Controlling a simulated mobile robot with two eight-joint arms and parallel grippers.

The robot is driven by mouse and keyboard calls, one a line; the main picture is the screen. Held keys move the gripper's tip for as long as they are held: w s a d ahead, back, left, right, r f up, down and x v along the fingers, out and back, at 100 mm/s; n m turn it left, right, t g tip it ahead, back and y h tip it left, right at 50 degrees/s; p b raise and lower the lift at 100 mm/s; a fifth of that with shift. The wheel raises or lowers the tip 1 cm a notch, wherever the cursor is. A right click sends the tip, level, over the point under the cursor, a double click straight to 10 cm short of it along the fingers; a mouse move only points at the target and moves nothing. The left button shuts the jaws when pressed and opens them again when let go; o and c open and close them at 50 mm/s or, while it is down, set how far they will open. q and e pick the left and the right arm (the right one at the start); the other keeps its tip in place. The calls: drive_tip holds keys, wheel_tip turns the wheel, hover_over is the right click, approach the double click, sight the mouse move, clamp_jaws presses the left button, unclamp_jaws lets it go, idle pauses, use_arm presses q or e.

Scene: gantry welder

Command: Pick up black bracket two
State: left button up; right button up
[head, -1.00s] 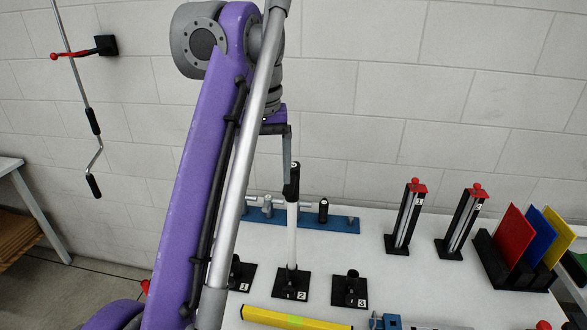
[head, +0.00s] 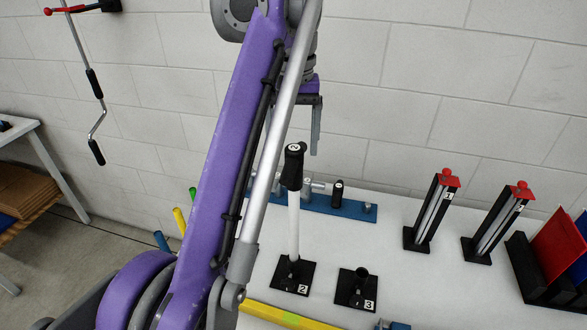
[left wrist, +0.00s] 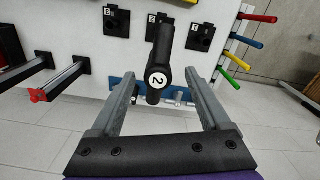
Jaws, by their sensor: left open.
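Black bracket two (head: 293,166), an elbow marked 2, sits on top of a white tube (head: 293,222) standing in the black base marked 2 (head: 291,275). My left gripper (head: 317,140) is open, its fingers pointing down to the right of the bracket's top in the head view. In the left wrist view the bracket (left wrist: 159,76) shows between the two open fingers (left wrist: 162,77), with no visible contact. I cannot tell how far it is along the fingers. My right gripper is not in view.
Base 3 (head: 356,289) stands right of base 2, a yellow bar (head: 290,318) lies in front, and a blue fixture rail (head: 350,207) lies behind. Two red-topped posts (head: 433,212) (head: 497,222) stand further right. The white table between is clear.

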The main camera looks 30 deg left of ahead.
sight(294, 162)
use_arm(q)
drive_tip(key=f, duration=0.2)
drive_tip(key=f+b, duration=0.1)
drive_tip(key=f, duration=0.1)
drive_tip(key=shift+w+f+b, duration=0.1)
drive_tip(key=shift+w+b, duration=0.2)
drive_tip(key=shift+w, duration=0.1)
drive_tip(key=shift+s+f, duration=0.3)
drive_tip(key=shift+f, duration=0.1)
drive_tip(key=shift+w, duration=0.25)
drive_tip(key=shift+c, duration=0.5)
drive_tip(key=shift+s, duration=0.1)
clamp_jaws()
